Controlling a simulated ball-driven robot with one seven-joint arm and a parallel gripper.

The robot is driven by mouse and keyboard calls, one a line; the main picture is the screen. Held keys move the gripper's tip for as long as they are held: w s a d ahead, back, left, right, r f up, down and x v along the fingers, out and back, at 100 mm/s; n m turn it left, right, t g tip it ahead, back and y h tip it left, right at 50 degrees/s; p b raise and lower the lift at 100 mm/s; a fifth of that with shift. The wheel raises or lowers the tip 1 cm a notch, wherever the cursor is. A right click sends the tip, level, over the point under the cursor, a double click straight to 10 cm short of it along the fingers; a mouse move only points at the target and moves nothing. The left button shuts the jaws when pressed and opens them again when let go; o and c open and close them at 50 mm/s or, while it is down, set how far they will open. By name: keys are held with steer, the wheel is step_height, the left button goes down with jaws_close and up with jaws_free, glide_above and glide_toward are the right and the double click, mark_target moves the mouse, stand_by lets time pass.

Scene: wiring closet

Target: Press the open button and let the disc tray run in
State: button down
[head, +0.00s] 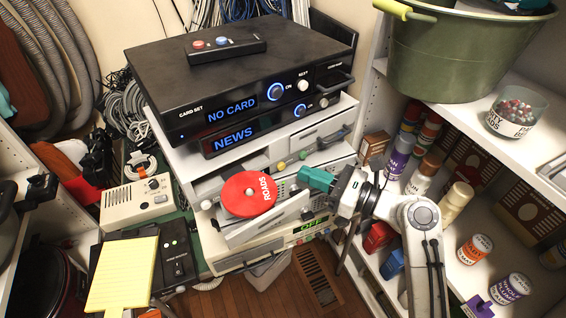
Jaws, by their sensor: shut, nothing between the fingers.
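The disc tray (240,233) is out at the front of a white player in the stack of devices. A red disc (247,194) marked ROADS lies on it. My gripper (303,176), with teal fingers, is shut and empty, just right of the disc and in front of the white units. I cannot tell whether it touches the player front. I cannot tell which control is the open button; part of the front right of the tray is hidden behind my gripper and wrist.
A lower unit (285,242) has a green display. Shelves with cans and a green bucket (459,50) stand close on the right. A yellow pad (124,272) lies left.

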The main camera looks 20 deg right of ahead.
steer(key=d+p, duration=0.3)
steer(key=d, duration=1)
steer(key=shift+s, duration=0.2)
stand_by(2.8)
